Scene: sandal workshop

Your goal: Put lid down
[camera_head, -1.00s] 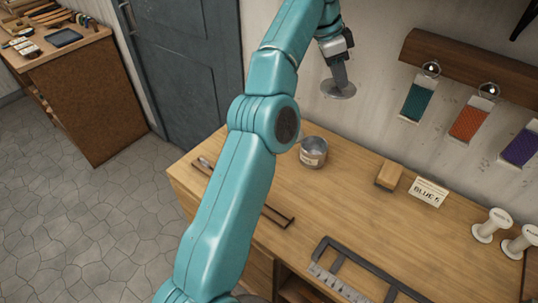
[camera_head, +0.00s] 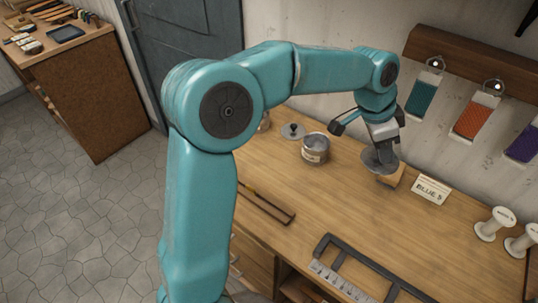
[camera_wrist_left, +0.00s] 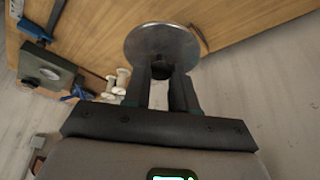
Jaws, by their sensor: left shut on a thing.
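My left gripper (camera_head: 386,150) reaches in from above over the right half of the workbench. It is shut on a round grey metal lid (camera_head: 374,160). In the left wrist view the lid (camera_wrist_left: 150,42) shows as a disc at the tips of the two fingers (camera_wrist_left: 163,78), with its dark knob between them. In the head view the lid overlaps a small wooden block (camera_head: 398,176). I cannot tell whether it touches the block or hangs above it. An open round tin (camera_head: 315,149) stands on the bench left of the lid. My right gripper is not in view.
A second lid with a black knob (camera_head: 293,130) lies behind the tin. A "BLUE 5" card (camera_head: 430,190) stands right of the block, with white spools (camera_head: 494,224) beyond. A dark frame (camera_head: 360,265) lies in front. Bare bench (camera_head: 335,205) lies between.

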